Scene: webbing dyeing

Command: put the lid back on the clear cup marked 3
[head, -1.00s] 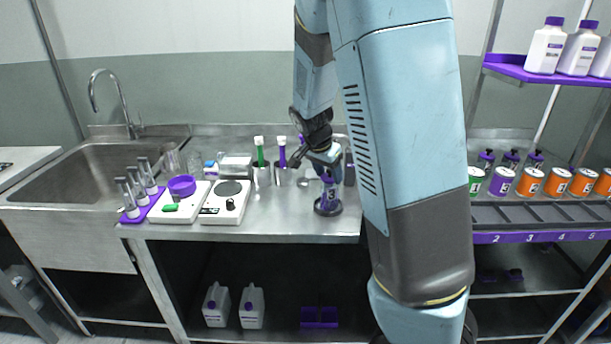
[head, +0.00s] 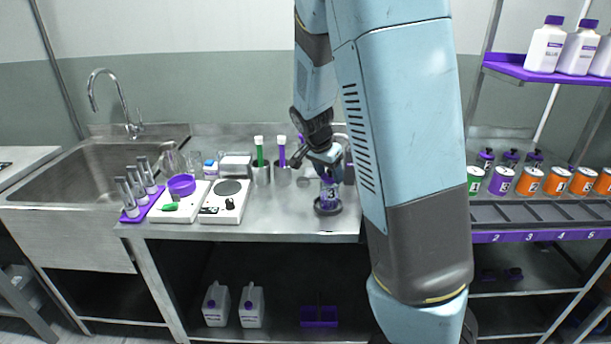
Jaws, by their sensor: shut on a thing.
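A small clear cup with purple showing on it (head: 329,194) stands on a dark round base (head: 327,209) near the front of the steel counter. Its number is too small to read. My gripper (head: 328,178) points down right over the cup and is shut on the lid, which is mostly hidden by the fingers. Whether the lid touches the cup's rim cannot be told from here.
My arm hides the counter's right end. Metal beakers with green- and purple-handled tools (head: 260,172) stand left of the gripper, with white scales (head: 225,203) further left. Counter front left of the cup is clear.

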